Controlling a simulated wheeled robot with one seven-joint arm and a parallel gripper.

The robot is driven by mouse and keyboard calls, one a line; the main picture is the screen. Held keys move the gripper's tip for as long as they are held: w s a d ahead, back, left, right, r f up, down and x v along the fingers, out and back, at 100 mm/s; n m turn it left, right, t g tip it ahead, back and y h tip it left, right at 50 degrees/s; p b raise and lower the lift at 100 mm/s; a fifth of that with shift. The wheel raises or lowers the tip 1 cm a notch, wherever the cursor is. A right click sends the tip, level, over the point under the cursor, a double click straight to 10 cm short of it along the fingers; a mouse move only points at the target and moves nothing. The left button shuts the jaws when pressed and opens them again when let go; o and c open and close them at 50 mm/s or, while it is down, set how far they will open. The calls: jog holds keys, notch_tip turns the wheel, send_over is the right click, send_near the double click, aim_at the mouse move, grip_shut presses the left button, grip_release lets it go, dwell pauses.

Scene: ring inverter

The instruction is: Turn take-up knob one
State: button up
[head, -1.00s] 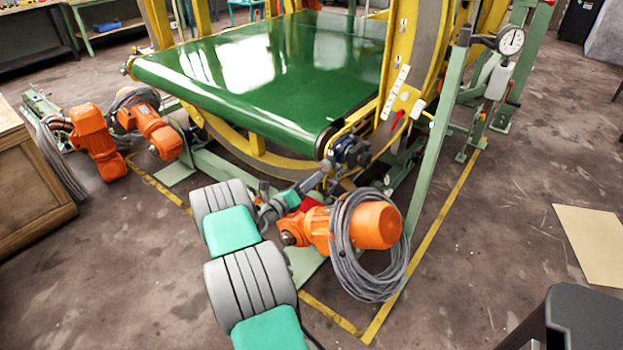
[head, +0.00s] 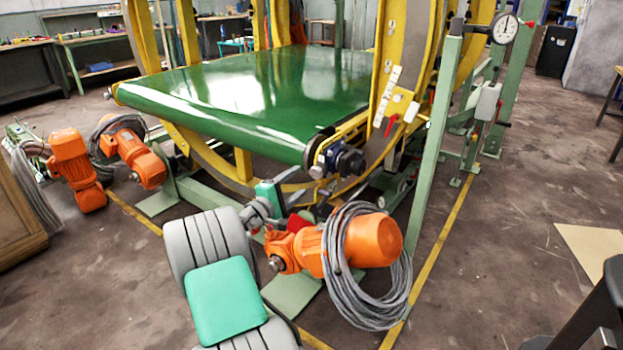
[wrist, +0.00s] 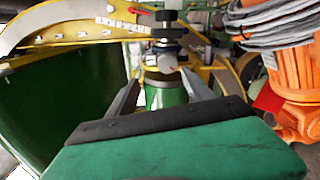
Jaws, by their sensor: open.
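A dark blue and black knob-like part (head: 345,160), which seems to be take-up knob one, sits at the near right corner of the green belt (head: 225,95), on the yellow side rail. In the wrist view a dark stacked part (wrist: 168,32) stands beyond the fingers, with a pale round face below it; I cannot tell which is the knob's grip. My gripper (head: 298,187) is below and left of the knob in the head view, apart from it. In the wrist view my gripper (wrist: 163,88) has its two grey fingers spread, with nothing held between them.
An orange motor (head: 360,240) with coiled grey cable is close to the right of my arm; it also shows in the wrist view (wrist: 298,85). A green post (head: 432,150) with a dial gauge (head: 504,28) stands to the right. Open floor lies beyond it.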

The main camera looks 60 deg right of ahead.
aim_at(314, 174)
jog(key=d+m, duration=0.2)
jog(key=m, duration=0.5)
jog(key=s+d+m, duration=0.1)
jog(key=d+m, duration=0.2)
jog(key=m, duration=0.4)
jog(key=d+f+m+b, duration=0.1)
jog(key=d+m, duration=0.1)
jog(key=m, duration=0.5)
jog(key=shift+s+d+f, duration=0.1)
jog(key=shift+s+d, duration=0.1)
jog(key=shift+d, duration=0.15)
jog(key=shift+c, duration=0.4)
grip_shut()
